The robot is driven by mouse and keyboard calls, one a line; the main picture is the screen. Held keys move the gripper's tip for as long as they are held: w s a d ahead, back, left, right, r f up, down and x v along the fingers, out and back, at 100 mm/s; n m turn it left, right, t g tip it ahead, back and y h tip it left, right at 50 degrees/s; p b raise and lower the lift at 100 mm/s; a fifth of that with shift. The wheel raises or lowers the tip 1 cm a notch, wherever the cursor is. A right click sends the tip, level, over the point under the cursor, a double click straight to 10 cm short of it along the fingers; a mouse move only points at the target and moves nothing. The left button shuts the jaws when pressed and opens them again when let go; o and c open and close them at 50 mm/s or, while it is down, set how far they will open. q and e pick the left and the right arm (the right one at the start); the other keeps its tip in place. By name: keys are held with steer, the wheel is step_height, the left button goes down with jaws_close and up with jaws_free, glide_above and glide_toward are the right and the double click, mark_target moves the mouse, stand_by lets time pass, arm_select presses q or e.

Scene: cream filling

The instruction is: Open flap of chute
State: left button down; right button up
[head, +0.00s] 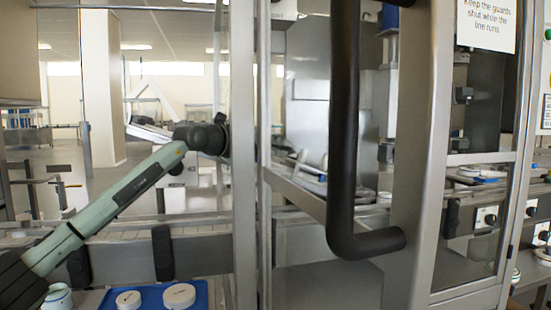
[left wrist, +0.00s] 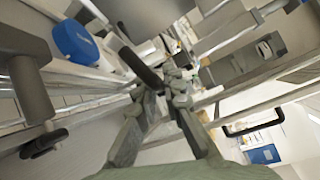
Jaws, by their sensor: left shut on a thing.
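My left arm comes in from the lower left in the head view. Its dark wrist end meets the metal post, and the fingers cannot be made out there. In the left wrist view, the fingers of my left gripper (left wrist: 168,88) come together on a dark bar (left wrist: 140,67). The bar looks like a handle, and I cannot tell for certain that it belongs to the chute flap. The flap and chute cannot be clearly picked out in either view. My right gripper is not in view.
A metal post (head: 243,150) and a large black door handle (head: 344,130) stand in front of the machine. A blue tray (head: 150,297) with white round items lies at the lower left. A blue round part (left wrist: 75,41) and rails are close to the left gripper.

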arm_select(q)
steer(key=shift+w+d+r+n+g+y, duration=0.1)
steer(key=shift+w+d+r+n+y, duration=0.1)
steer(key=shift+w+r+n, duration=0.35)
steer(key=shift+w+d+r+n+g+y, duration=0.1)
steer(key=shift+w+r+n+y, duration=0.15)
steer(key=shift+r, duration=0.6)
steer(key=shift+w+d+r+n+g+y, duration=0.15)
steer(key=shift+w+r+n, duration=0.2)
steer(key=shift+r, duration=0.35)
steer(key=c, duration=1.9)
jaws_free()
steer(key=shift+f, duration=0.15)
